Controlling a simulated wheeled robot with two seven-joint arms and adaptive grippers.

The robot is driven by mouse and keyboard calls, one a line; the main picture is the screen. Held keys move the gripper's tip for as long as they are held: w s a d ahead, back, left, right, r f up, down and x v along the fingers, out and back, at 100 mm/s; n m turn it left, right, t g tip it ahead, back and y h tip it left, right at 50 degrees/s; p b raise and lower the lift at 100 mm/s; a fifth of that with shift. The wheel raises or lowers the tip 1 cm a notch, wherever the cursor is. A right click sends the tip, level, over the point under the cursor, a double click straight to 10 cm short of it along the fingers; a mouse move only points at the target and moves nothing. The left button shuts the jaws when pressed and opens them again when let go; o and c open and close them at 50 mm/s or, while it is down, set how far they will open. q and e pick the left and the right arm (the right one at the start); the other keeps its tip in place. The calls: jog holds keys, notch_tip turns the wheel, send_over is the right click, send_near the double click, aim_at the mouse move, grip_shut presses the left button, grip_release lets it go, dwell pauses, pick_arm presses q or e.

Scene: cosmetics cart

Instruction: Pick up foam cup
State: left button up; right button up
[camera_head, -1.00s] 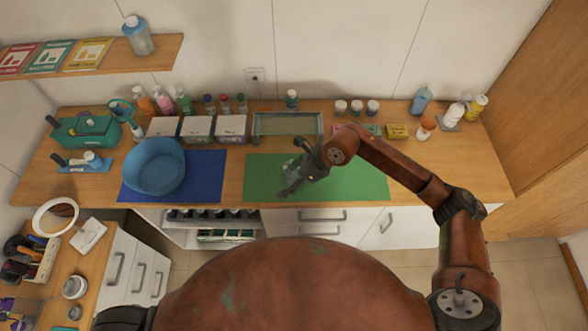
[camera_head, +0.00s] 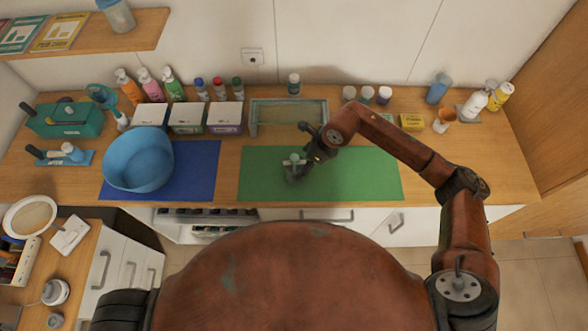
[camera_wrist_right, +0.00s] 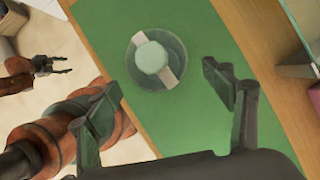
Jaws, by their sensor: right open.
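The foam cup (camera_wrist_right: 152,58) looks like a round, see-through vessel with a pale green round top and a whitish band across it. It stands on the green mat (camera_head: 355,175). In the head view a small pale part of the cup (camera_head: 294,158) shows beside the fingers. My right gripper (camera_wrist_right: 160,80) is open and empty. In the wrist view the cup lies beyond the gap between its fingers, apart from both. In the head view the right gripper (camera_head: 301,167) hides much of the cup. My left gripper (camera_wrist_right: 52,65) shows small in the wrist view, fingers apart.
A blue basin (camera_head: 138,160) stands on a blue mat (camera_head: 200,172) to the left. Lidded boxes (camera_head: 187,118) and bottles line the back. The right of the green mat is clear.

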jog(key=p, duration=0.2)
send_over(294, 168)
jog(key=s, duration=0.3)
notch_tip(294, 168, down, 5)
jog(key=shift+s+d+f, duration=0.1)
jog(key=shift+d+f, duration=0.05)
jog(key=shift+f, duration=0.4)
jog(key=shift+c, duration=0.2)
jog(key=c, duration=1.5)
